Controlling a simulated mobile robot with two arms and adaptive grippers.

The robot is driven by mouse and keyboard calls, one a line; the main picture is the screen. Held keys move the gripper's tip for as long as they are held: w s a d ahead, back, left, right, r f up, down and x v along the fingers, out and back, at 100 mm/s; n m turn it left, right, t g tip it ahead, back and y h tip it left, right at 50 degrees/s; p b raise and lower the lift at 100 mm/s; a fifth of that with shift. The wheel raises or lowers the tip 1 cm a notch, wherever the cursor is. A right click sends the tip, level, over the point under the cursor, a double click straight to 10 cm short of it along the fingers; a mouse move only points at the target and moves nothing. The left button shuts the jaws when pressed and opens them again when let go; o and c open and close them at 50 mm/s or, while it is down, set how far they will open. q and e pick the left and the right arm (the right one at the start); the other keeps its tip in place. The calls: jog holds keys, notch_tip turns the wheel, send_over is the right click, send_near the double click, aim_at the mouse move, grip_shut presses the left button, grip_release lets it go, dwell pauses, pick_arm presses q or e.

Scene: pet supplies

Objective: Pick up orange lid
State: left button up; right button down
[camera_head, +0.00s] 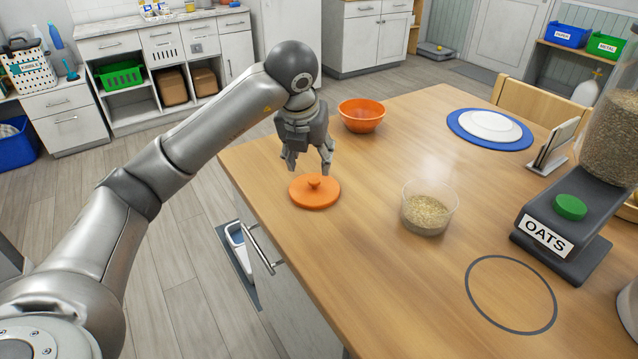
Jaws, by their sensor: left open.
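The orange lid (315,193) lies flat on the wooden table near its left edge, with its round knob facing up. My left gripper (308,172) is open and empty, pointing down just above and behind the lid. Its fingers are spread, and they look apart from the knob. An orange bowl (362,117) stands open behind the lid, to the right of the gripper. My right gripper is not in view.
A clear container of oats (427,212) stands right of the lid. An oats dispenser (566,228) with a green button is at the right. A white plate on a blue one (455,128) lies at the back. A dark ring (480,318) marks the clear front table.

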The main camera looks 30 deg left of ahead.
aim_at(314, 180)
pick_arm(q)
jog(key=shift+s+x, duration=0.2)
jog(key=shift+x, duration=0.85)
jog(key=shift+w+a+f, duration=0.1)
jog(key=shift+f, duration=0.3)
jog(key=shift+w+f, duration=0.2)
jog(key=shift+f, duration=0.1)
jog(key=p+x, duration=0.1)
jog(key=x, duration=0.2)
jog(key=shift+w+f, duration=0.2)
jog(key=shift+f, duration=0.05)
jog(key=shift+w+f, duration=0.25)
jog(key=shift+f, duration=0.25)
jog(key=c, duration=1)
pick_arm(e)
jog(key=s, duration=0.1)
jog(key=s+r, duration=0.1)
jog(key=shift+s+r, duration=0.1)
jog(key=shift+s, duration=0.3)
